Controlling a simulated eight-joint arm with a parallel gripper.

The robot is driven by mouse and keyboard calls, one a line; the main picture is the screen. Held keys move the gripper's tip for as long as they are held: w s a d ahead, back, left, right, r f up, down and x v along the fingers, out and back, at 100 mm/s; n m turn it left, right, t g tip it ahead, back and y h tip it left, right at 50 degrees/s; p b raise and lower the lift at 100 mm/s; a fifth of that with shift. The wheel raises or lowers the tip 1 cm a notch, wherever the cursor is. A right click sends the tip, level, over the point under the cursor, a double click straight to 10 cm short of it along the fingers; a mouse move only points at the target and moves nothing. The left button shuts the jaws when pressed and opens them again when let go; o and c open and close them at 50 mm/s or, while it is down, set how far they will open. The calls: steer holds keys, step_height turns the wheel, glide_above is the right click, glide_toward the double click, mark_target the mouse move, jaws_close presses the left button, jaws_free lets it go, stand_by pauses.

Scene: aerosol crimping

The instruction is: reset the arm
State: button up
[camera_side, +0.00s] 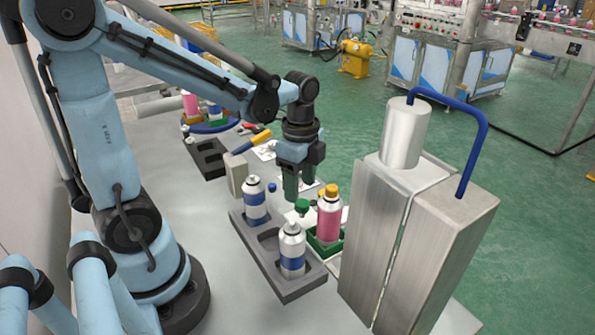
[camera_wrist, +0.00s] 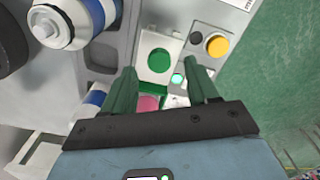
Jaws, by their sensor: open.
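My gripper (camera_side: 297,188) points down over the table, above the far side of the grey tray (camera_side: 262,255). Its green fingers are apart and nothing shows between them in the side view; in the wrist view the fingers (camera_wrist: 163,92) are also spread. Two white cans with blue bands stand upright in the tray: one at its far end (camera_side: 255,205) and one at its near end (camera_side: 292,252). A pink can with a yellow cap (camera_side: 328,218) stands upright in a green holder (camera_side: 318,246), right of the tray.
A tall metal machine (camera_side: 395,230) with a blue hose stands close on the right. A dark empty tray (camera_side: 208,160) and tools with yellow and red handles (camera_side: 250,142) lie behind. In the wrist view, a yellow button (camera_wrist: 217,46) sits beside a green round spot (camera_wrist: 158,61).

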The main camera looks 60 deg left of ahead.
mark_target(302, 202)
steer(key=shift+f, duration=1.9)
step_height(302, 202, up, 12)
step_height(302, 202, down, 12)
steer(key=shift+r, duration=0.15)
steer(key=shift+d+f, duration=0.2)
steer(key=shift+d, duration=1.5)
